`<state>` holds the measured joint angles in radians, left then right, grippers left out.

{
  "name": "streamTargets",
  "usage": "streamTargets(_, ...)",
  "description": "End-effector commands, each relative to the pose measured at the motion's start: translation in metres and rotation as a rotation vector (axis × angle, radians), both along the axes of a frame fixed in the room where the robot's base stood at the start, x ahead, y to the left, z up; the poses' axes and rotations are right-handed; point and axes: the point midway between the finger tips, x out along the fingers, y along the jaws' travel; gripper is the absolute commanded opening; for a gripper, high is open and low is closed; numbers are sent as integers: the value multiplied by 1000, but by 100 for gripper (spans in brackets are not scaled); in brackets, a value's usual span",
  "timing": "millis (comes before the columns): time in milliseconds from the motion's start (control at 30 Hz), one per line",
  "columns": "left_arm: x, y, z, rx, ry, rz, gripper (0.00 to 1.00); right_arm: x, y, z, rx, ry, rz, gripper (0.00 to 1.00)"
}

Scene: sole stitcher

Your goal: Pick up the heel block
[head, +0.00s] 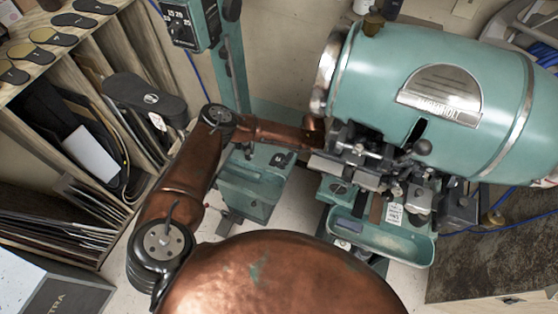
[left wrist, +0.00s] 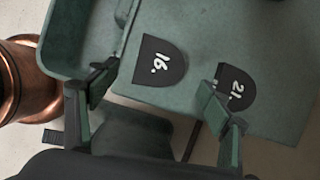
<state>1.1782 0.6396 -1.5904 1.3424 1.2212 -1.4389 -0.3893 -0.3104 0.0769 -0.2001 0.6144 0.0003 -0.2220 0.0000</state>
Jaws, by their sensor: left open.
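Two dark heel blocks with white numbers lie flat on a green ledge in the left wrist view. The heel block marked 16 (left wrist: 161,62) is ahead of the gap between my fingers. The heel block marked 21 (left wrist: 238,86) is partly hidden by the right-hand finger. My left gripper (left wrist: 157,98) is open and empty, its fingers apart, with no block between them. In the head view my copper left arm reaches over the small green stand, and my left gripper (head: 306,154) is mostly hidden at its end. A dark patch that looks like a block (head: 280,159) shows on the ledge.
A green bin (left wrist: 55,45) with a raised rim adjoins the ledge. The large green stitching machine (head: 445,90) with its metal mechanism and lower tray (head: 415,255) stands close on the right. A wooden rack (head: 75,75) with soles is at left. Pale floor shows below.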

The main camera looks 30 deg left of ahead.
Motion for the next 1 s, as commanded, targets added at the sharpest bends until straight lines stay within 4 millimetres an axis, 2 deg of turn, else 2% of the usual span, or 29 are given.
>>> streamTargets(100,0,12,-16,3,1,2,72,-4,0,0,-1,5,-1,40)
streamTargets(233,-1,18,-31,2,1,3,72,5,0,0,0,-5,1,40)
streamTargets(400,-2,21,-36,0,0,4,72,19,0,0,1,-24,4,40)
streamTargets(567,-2,22,-36,0,0,5,72,22,-1,1,0,-27,5,40)
streamTargets(1000,-2,22,-36,0,1,6,41,12,-4,0,-4,-15,4,40)
